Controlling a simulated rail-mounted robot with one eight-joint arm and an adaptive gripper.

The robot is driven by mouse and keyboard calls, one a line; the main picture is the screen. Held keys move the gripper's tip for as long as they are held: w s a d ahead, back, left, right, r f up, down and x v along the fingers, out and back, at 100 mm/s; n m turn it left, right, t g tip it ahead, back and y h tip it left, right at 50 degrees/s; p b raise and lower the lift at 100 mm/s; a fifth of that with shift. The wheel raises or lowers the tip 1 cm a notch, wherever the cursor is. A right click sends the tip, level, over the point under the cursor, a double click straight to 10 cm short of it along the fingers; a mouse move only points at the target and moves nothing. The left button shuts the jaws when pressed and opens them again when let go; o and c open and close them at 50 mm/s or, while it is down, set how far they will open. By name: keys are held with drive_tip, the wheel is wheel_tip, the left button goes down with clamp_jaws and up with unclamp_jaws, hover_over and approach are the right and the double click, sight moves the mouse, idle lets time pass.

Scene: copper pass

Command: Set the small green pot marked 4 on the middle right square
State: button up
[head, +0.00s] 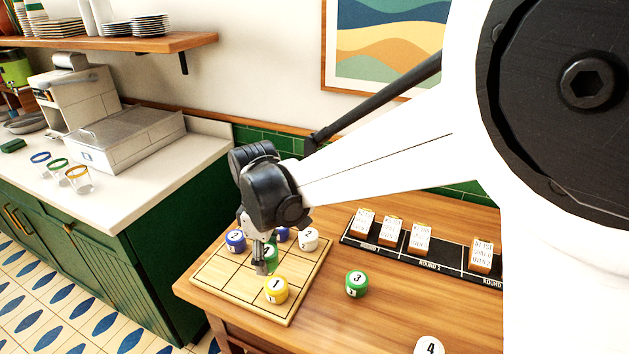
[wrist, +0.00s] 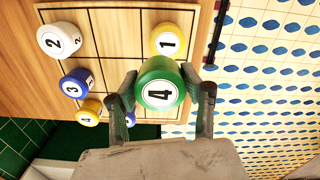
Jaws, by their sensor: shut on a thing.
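My gripper (wrist: 158,90) is shut on the small green pot marked 4 (wrist: 160,82), one finger on each side of it. In the head view my gripper (head: 264,262) hangs over the wooden grid board, and the green pot (head: 271,251) is mostly hidden behind a finger. The board (head: 222,270) carries a yellow pot marked 1 (head: 276,289), a blue pot marked 2 (head: 235,240), another blue pot (head: 283,234) and a white pot marked 2 (head: 308,238). The pot looks raised above the board; I cannot tell which square lies under it.
A green pot marked 3 (head: 356,283) and a white pot marked 4 (head: 429,345) stand on the table right of the board. A black rack with order cards (head: 420,238) lies behind them. The wrist view also shows a yellow pot marked 4 (wrist: 88,112).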

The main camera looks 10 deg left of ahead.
drive_tip(key=b, duration=0.2)
hover_over(295, 269)
wheel_tip(295, 269, down, 5)
drive_tip(key=shift+s+a+r, duration=0.1)
drive_tip(key=shift+f+b, duration=0.55)
drive_tip(key=shift+f, duration=1.45)
drive_tip(key=shift+f, duration=0.15)
drive_tip(key=o, duration=1.3)
drive_tip(key=shift+c, duration=0.2)
